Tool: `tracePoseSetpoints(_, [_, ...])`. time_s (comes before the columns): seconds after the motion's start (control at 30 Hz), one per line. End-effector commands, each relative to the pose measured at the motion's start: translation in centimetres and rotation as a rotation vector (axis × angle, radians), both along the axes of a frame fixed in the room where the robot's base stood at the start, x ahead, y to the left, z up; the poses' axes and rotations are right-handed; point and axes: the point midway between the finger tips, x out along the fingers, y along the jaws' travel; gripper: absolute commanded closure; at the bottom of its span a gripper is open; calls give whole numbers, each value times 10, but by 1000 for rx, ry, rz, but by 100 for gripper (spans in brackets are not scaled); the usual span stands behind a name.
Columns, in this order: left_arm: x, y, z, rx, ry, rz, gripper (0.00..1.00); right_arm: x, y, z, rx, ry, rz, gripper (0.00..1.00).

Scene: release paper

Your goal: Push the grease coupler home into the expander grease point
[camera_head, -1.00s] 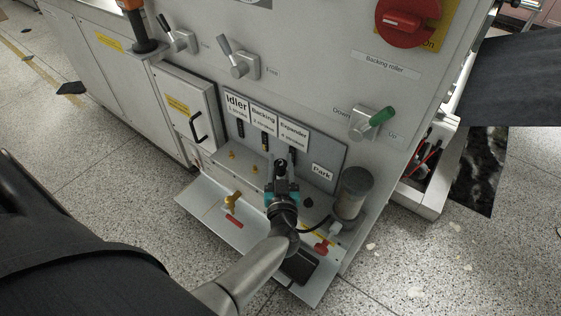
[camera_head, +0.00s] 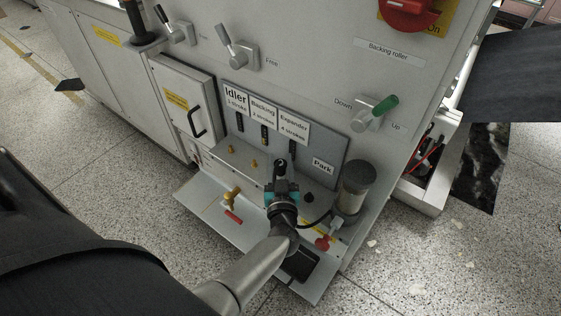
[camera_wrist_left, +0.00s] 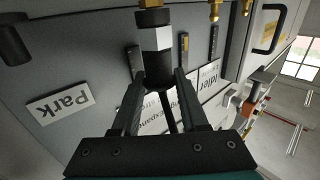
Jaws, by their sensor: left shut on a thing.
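My left gripper (camera_head: 281,186) is shut on the grease coupler (camera_head: 280,166), a dark cylinder, in front of the grease panel below the Expander label (camera_head: 294,129). My right gripper is not in view.
Two brass grease points (camera_head: 254,163) sit left of the coupler. A Park label (camera_head: 322,166) and a canister (camera_head: 356,188) are to the right. A low shelf (camera_head: 205,205) with a brass valve (camera_head: 231,197) and red handles lies below. A black hose runs beside the gripper.

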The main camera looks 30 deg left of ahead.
Motion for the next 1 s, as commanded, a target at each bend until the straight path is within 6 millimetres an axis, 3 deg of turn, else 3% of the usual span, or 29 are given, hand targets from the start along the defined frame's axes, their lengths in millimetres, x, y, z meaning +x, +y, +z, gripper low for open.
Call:
tracePoseSetpoints(0.27, [0, 0, -7, 0, -2, 1, 100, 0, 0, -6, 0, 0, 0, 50])
tracePoseSetpoints(0.3, [0, 0, -6, 0, -2, 1, 52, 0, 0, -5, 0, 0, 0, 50])
tracePoseSetpoints(0.57, [0, 0, -6, 1, -1, 0, 23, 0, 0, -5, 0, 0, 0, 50])
tracePoseSetpoints(0.87, [0, 0, -7, -1, 1, 0, 22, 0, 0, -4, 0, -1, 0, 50])
tracePoseSetpoints(1.0, [0, 0, -7, -1, 1, 0, 22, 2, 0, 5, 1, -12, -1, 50])
